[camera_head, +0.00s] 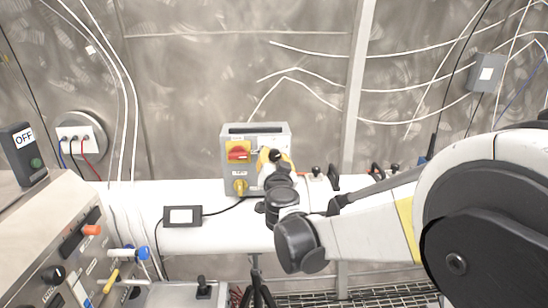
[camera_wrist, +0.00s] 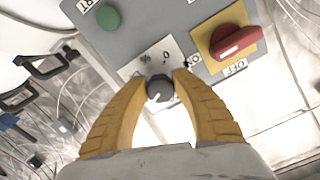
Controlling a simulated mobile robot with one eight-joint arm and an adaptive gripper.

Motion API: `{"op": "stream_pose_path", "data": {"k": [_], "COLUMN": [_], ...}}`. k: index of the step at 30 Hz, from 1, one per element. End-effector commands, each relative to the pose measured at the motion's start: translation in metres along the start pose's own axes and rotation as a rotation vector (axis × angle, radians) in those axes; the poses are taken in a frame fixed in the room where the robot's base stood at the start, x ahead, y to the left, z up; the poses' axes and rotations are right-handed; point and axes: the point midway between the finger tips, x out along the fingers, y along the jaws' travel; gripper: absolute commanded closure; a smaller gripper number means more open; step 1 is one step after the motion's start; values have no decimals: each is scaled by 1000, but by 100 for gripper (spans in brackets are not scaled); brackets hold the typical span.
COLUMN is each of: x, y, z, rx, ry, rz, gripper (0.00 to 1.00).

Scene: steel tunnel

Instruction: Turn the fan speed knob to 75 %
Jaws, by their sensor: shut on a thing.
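The fan speed knob (camera_wrist: 160,88) is a small dark round knob with a white pointer mark, on a white scale plate (camera_wrist: 150,62) of a grey control box. My gripper (camera_wrist: 160,82) has its yellow fingers shut on the knob, one on each side. The pointer mark points toward the lower left in the wrist view; the scale figures are too small to read. In the head view the control box (camera_head: 229,180) stands upright, and my gripper (camera_head: 266,158) reaches its front from the right, hiding the knob there.
A red rotary switch on a yellow plate (camera_wrist: 236,44) and a green button (camera_wrist: 108,19) sit close to the knob. A white pipe (camera_head: 140,205) runs below the box. A sloped console (camera_head: 50,235) stands at the left. Cables hang on the steel wall.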

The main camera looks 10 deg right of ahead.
Motion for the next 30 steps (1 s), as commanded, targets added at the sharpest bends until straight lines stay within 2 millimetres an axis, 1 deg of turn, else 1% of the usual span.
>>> {"op": "stream_pose_path", "data": {"k": [2,3,5,6,14,17,20,27,30], "x": [0,0,0,0,0,-6,-20,-75,-94], "y": [0,0,0,0,0,0,-1,-1,0], "z": [0,0,0,0,0,0,0,0,0], "rx": [-1,-1,-1,-1,-1,-1,-1,-1,-1], "ry": [0,0,0,0,0,0,-1,-1,0], "rz": [0,0,0,0,0,-1,-2,-2,-1], "gripper": [99,66,47,45,45,45,45,45,45]}}
